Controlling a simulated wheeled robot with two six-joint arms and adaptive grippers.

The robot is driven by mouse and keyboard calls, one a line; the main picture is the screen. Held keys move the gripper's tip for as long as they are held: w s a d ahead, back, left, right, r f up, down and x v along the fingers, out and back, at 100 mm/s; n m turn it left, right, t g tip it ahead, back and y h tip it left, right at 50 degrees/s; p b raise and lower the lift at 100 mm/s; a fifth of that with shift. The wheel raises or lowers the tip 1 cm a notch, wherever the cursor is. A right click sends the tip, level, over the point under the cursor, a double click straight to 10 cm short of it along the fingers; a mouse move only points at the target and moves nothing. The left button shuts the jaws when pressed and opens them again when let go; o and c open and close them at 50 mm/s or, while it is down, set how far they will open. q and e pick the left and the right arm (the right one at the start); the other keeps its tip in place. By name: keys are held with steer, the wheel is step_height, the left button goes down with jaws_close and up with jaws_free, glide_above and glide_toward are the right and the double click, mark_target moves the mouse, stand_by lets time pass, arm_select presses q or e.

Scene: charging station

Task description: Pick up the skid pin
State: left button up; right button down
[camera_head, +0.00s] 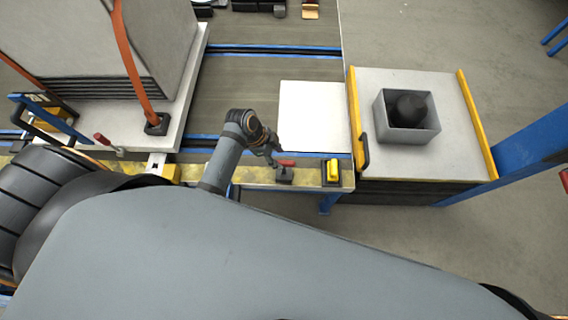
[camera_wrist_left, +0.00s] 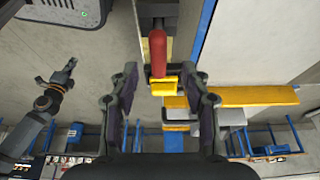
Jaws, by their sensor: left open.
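A pin with a red handle (camera_head: 286,162), which I take to be the skid pin, stands in a small dark block (camera_head: 283,176) on the yellow rail. In the left wrist view its red handle (camera_wrist_left: 158,52) shows ahead, between the lines of my fingers. My left gripper (camera_head: 270,152) is just left of the handle in the head view. In the left wrist view the left gripper (camera_wrist_left: 160,88) is open and empty, its two fingers apart. A grey arm with a small claw (camera_wrist_left: 58,75), likely my right one, shows at the left of that view; its jaw state is unclear.
A yellow block (camera_head: 333,172) in a dark holder sits right of the pin. A white panel (camera_head: 312,115) lies behind. A grey box (camera_head: 407,117) holds a dark round thing at the right. Another red handle (camera_head: 102,139) is by the left skid.

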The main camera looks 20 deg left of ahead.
mark_target(283, 162)
arm_select(q)
steer(key=shift+w+f, duration=0.1)
steer(key=shift+f, duration=0.15)
steer(key=x, duration=0.5)
steer(key=shift+d, duration=0.2)
jaws_close()
